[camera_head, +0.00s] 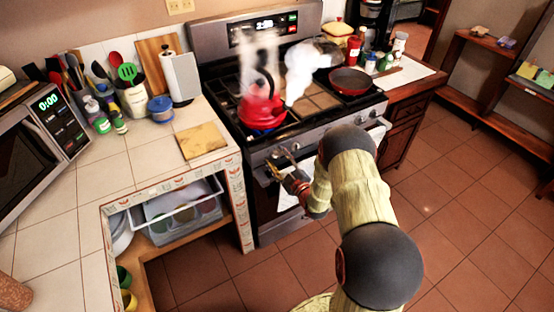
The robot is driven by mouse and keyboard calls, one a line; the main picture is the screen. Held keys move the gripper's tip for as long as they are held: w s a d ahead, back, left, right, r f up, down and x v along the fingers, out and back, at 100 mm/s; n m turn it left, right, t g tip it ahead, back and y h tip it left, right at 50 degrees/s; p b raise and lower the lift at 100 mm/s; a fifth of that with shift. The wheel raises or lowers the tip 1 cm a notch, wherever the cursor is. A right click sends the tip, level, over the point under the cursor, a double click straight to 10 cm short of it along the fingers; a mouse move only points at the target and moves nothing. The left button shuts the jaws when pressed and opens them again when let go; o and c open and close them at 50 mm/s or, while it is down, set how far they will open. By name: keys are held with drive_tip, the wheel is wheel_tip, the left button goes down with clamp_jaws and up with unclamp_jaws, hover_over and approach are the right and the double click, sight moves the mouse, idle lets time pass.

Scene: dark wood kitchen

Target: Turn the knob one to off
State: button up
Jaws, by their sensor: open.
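The stove (225,91) stands against the wall, with its control panel (310,135) along the front edge. The knobs on the panel are small; my gripper and arm cover part of that area, and I cannot tell each knob's setting. My gripper (279,161) is open in front of the left part of the panel, with its fingers pointing toward it. I cannot tell whether a finger touches a knob. A red kettle (262,112) sits on the front left burner and steams.
A red pan (350,82) is on the right side of the stove, with steam rising behind the kettle. A tiled counter (100,180) with a cutting board (202,141) adjoins the stove on the left. Tiled floor (470,230) at the right is clear.

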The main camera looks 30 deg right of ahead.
drive_tip(key=c, duration=1.1)
drive_tip(key=shift+o, duration=0.2)
drive_tip(key=m, duration=0.4)
drive_tip(key=shift+d+r+m+b, duration=0.15)
drive_tip(key=shift+m+b, duration=0.15)
drive_tip(key=m, duration=0.4)
drive_tip(key=shift+d, duration=0.2)
drive_tip(key=shift+m, duration=0.3)
drive_tip(key=o, duration=1.1)
drive_tip(key=shift+c, duration=0.2)
